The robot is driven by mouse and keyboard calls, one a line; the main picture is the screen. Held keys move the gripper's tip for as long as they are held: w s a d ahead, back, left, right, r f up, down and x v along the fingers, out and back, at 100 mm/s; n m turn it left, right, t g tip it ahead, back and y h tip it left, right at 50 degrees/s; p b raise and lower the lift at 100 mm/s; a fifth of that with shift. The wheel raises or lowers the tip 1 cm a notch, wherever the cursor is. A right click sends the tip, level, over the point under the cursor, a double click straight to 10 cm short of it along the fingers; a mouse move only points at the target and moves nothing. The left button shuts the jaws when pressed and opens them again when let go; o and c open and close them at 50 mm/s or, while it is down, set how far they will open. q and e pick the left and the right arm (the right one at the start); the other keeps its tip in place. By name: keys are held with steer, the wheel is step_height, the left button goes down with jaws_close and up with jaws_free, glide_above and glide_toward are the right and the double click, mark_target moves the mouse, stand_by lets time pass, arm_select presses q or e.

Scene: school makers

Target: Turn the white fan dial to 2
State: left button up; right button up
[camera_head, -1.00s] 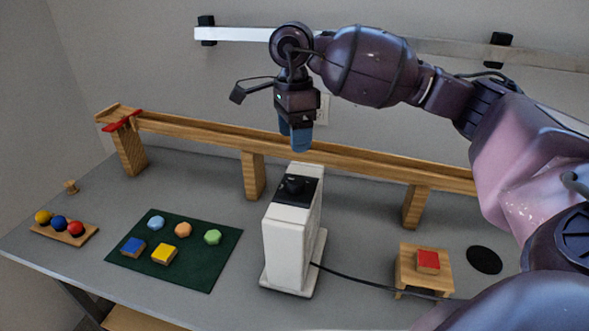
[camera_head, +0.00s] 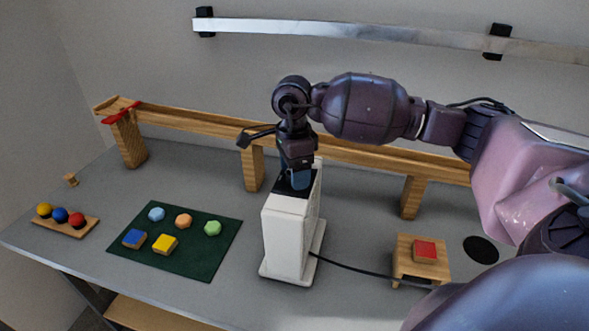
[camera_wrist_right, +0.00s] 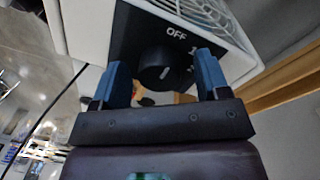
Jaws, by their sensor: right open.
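The white fan (camera_head: 287,238) stands upright on the grey table, with a black panel on top. In the right wrist view the panel carries a round black dial (camera_wrist_right: 160,68) with a short pale pointer mark, and the labels "OFF" and "1" beside it. A further label is partly hidden by a finger. My right gripper (camera_head: 297,182) points down over the panel and hides the dial in the head view. Its blue fingers are open, one on each side of the dial in the wrist view; I cannot tell whether they touch it. My left gripper is not in view.
A wooden ramp (camera_head: 345,153) on posts runs behind the fan. A green mat (camera_head: 190,258) with coloured pieces lies to the left. A small wooden stand with a red button (camera_head: 425,250) is at right; a black cable (camera_head: 365,271) runs past it from the fan.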

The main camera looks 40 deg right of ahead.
steer(key=c, duration=0.9)
steer(key=m, duration=0.7)
steer(key=shift+d+r+m, duration=0.1)
steer(key=shift+m, duration=0.2)
steer(key=m, duration=0.4)
steer(key=shift+t+y, duration=0.3)
steer(key=shift+m, duration=2)
